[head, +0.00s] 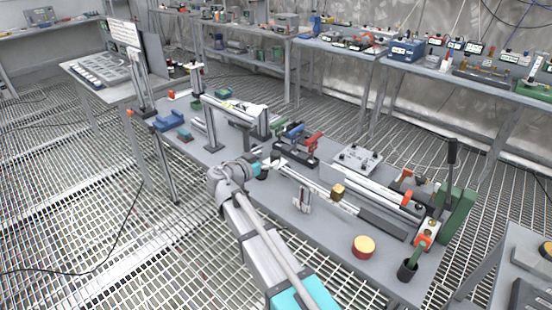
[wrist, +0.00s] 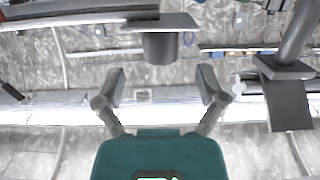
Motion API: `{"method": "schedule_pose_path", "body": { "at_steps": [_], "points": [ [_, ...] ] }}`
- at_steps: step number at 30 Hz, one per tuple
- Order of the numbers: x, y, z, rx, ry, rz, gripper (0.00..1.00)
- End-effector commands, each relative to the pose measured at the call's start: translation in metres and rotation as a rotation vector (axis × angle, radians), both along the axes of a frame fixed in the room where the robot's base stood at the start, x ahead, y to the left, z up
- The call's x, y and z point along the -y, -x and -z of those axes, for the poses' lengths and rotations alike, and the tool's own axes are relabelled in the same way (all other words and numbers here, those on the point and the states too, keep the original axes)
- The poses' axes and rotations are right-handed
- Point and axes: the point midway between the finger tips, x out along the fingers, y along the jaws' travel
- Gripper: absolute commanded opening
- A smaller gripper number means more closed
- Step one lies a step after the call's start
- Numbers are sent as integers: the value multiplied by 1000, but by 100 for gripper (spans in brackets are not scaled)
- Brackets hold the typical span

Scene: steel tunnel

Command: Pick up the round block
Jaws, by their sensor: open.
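The round block (head: 363,247) is a short red cylinder with a yellow top. It stands upright on the front right part of the grey workbench (head: 310,222) in the head view. I cannot make it out in the wrist view. My gripper (wrist: 162,88) is open in the wrist view, with nothing between its two fingers. In the head view my gripper (head: 268,165) is near the middle of the bench, well to the left of and behind the round block, and its fingers are too small to make out.
A small brass-coloured block (head: 338,191) sits on a rail behind the round block. A dark cup (head: 407,270) with a green handle stands to its right. Red-handled clamps (head: 312,143) and a metal frame (head: 237,108) rise from the bench. Bare bench lies left of the round block.

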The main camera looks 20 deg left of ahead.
Motion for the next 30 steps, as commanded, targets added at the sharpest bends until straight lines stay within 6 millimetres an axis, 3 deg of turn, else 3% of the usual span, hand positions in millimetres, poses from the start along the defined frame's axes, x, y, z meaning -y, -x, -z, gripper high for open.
{"method": "schedule_pose_path", "body": {
  "at_steps": [11, 29, 30],
  "points": [
    [14, -37, 9, 0, 0, 1, 89],
    [17, -40, 9, 0, 0, 2, 89],
    [17, -40, 9, 0, 0, 2, 86]
  ]
}}
